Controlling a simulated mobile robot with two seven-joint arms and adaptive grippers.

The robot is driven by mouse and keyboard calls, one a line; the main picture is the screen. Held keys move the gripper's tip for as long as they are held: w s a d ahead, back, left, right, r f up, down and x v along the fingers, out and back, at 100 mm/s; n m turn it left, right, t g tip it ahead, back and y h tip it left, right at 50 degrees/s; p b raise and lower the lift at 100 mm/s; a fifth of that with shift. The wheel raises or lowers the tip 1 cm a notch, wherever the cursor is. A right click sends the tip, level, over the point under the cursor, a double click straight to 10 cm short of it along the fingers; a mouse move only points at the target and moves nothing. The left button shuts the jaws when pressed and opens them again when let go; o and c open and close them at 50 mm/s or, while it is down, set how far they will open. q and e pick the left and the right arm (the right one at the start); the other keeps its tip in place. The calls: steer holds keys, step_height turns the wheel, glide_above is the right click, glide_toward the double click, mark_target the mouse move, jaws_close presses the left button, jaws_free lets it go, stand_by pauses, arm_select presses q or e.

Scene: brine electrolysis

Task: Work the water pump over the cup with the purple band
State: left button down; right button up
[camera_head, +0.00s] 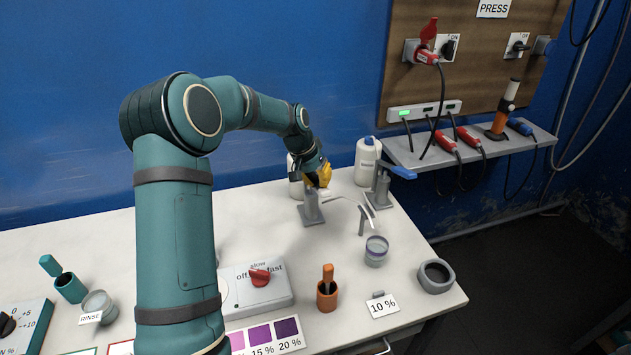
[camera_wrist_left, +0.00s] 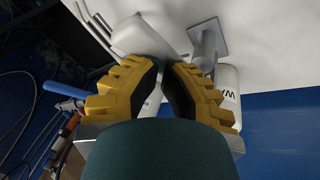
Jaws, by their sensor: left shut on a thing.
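The cup with the purple band (camera_head: 376,251), a small clear cup, stands upright on the white table below and right of the pumps. A grey pump post (camera_head: 312,208) stands left of it; its foot plate also shows in the left wrist view (camera_wrist_left: 232,36). My left gripper (camera_head: 319,181), with yellow and black fingers, is at the top of this post. It is shut on what looks like the pump's handle, mostly hidden by the fingers. A bottle with a partly visible "WA" label (camera_wrist_left: 229,98) stands beside the post. My right gripper is not in view.
A second pump with a blue handle (camera_head: 401,172) and a white bottle (camera_head: 367,160) stand to the right. A grey ring holder (camera_head: 436,276), an orange holder (camera_head: 327,295) and a stirrer box (camera_head: 259,288) are nearer. A wall shelf (camera_head: 480,149) carries plugs.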

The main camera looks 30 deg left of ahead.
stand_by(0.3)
arm_select(q)
step_height(320, 180, down, 7)
steer(key=b, duration=0.5)
step_height(320, 180, up, 7)
steer(key=p, duration=0.5)
stand_by(0.4)
steer(key=shift+w+a+r+p, duration=0.3)
steer(key=shift+r+p, duration=0.45)
steer(key=shift+r, duration=0.2)
steer(key=shift+w+a+r+p, duration=0.15)
steer(key=shift+a+r+p, duration=0.15)
steer(key=shift+r+p, duration=0.55)
steer(key=shift+w+a+r+p, duration=0.3)
steer(key=shift+r+p, duration=0.4)
steer(key=shift+r, duration=0.3)
steer(key=shift+s+f, duration=0.1)
steer(key=shift+s, duration=0.05)
